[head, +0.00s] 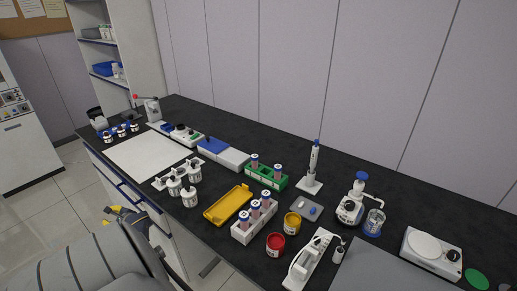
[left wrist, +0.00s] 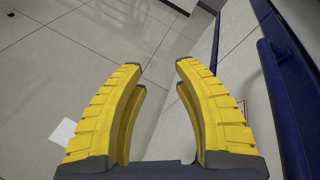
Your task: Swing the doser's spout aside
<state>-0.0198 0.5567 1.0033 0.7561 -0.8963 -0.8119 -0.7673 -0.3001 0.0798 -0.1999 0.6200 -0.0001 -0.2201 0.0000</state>
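My left gripper (head: 112,215) is low at the left, in front of the bench and far from the doser. In the left wrist view its yellow fingers (left wrist: 160,65) are apart with nothing between them, above the floor. My right gripper is not in view.
A white balance (head: 432,250) stands right of the doser. A pipette stand (head: 310,185), a green tube rack (head: 266,178), red (head: 275,245) and yellow (head: 292,223) jars and a white device (head: 312,260) lie around it. The bench's blue-railed front (left wrist: 280,90) is close to my left gripper.

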